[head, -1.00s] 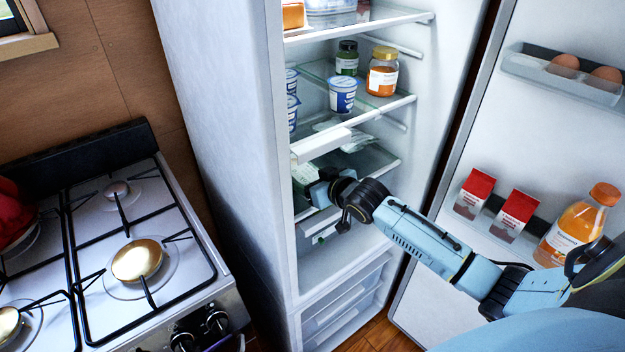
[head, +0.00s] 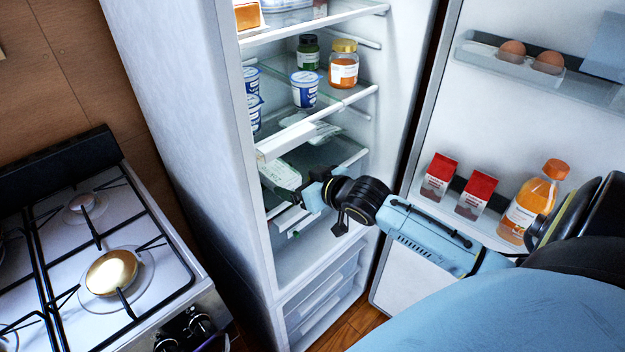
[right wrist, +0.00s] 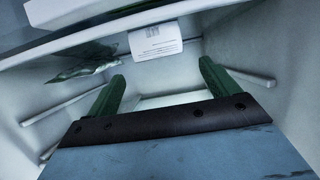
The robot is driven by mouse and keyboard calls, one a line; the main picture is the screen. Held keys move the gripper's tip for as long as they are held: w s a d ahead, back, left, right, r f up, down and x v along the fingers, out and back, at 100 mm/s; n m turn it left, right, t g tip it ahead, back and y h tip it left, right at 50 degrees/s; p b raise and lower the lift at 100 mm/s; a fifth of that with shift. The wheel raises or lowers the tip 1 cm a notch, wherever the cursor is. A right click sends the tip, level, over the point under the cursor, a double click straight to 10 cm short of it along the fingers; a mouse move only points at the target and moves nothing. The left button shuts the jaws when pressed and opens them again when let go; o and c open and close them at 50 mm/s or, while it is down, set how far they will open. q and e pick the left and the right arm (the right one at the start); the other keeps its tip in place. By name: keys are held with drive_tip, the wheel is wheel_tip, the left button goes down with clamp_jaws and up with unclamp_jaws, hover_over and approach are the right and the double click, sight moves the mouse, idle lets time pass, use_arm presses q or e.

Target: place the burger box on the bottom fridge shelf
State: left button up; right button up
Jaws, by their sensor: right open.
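The open fridge stands in the middle of the head view, with its bottom glass shelf (head: 337,163) low in the main compartment. My right gripper (head: 312,208) reaches into the fridge's lower part, near that shelf's front edge. In the right wrist view its two green fingers (right wrist: 162,75) are spread apart with nothing between them. A pale flat item (head: 281,174) lies at the lower shelf level, left of my gripper. A white printed item (right wrist: 155,40) shows beyond the fingers in the wrist view. I cannot tell whether either is the burger box. My left gripper is out of view.
Yogurt cups (head: 305,89) and an orange jar (head: 343,64) stand on the shelf above. The open door at right holds red cartons (head: 477,194), a juice bottle (head: 532,201) and eggs (head: 547,62). A stove (head: 110,255) stands at left. A green bag (right wrist: 82,65) shows in the wrist view.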

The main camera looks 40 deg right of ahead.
drive_tip(key=v, duration=0.4)
drive_tip(key=shift+s, duration=0.2)
idle(0.6)
